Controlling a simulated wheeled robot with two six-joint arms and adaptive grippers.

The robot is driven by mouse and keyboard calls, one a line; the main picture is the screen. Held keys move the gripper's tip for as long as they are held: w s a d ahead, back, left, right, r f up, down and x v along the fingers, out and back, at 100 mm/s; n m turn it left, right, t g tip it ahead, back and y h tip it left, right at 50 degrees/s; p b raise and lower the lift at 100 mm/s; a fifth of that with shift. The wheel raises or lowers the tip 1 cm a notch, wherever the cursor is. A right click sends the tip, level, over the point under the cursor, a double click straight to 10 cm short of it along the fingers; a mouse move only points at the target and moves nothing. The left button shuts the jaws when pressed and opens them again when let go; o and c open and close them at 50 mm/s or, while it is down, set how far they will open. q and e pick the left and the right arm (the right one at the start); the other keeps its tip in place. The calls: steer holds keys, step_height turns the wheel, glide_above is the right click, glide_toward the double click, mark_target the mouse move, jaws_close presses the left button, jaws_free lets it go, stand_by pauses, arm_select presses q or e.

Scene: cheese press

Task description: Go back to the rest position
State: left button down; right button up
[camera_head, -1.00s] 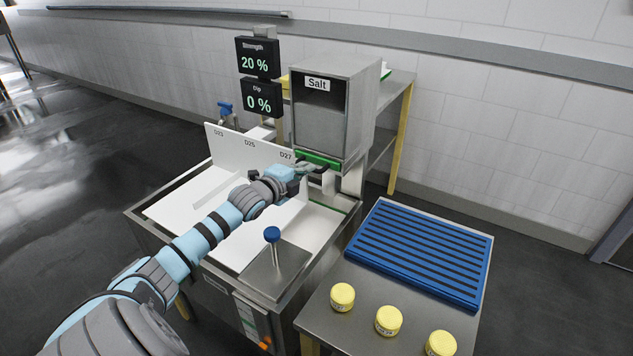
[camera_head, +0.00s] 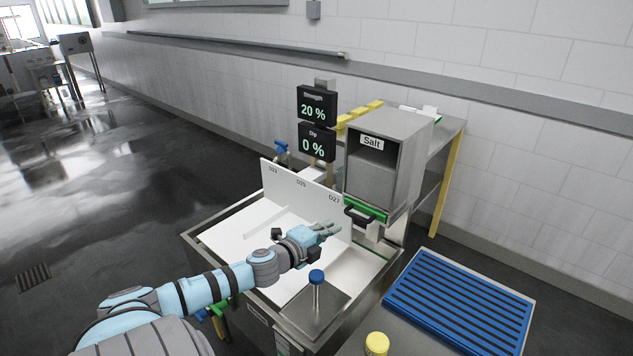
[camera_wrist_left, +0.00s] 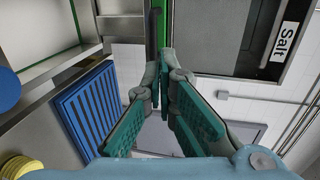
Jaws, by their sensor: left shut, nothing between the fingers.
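My left gripper (camera_head: 332,229) is shut and empty, held over the white basin in the head view, just left of and below the black handle (camera_head: 358,216). The handle sits on the green front at the foot of the grey Salt dispenser (camera_head: 390,170). In the left wrist view the teal-padded fingers (camera_wrist_left: 164,85) have nothing between them, and the dark handle (camera_wrist_left: 153,35) shows beyond their tips. The gripper looks apart from the handle. My right gripper is in neither view.
The basin (camera_head: 225,262) has a white board marked D23, D25 and D27 (camera_head: 300,195) and a blue-knobbed lever (camera_head: 316,277). Displays read 20 % (camera_head: 316,108) and 0 % (camera_head: 316,143). A blue slatted rack (camera_head: 460,300) and a yellow tub (camera_head: 377,343) are at right. Open floor lies left.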

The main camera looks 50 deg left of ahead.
arm_select(q)
steer(key=shift+p+v, duration=0.4)
steer(key=shift+v, duration=1.55)
steer(key=shift+f, duration=0.1)
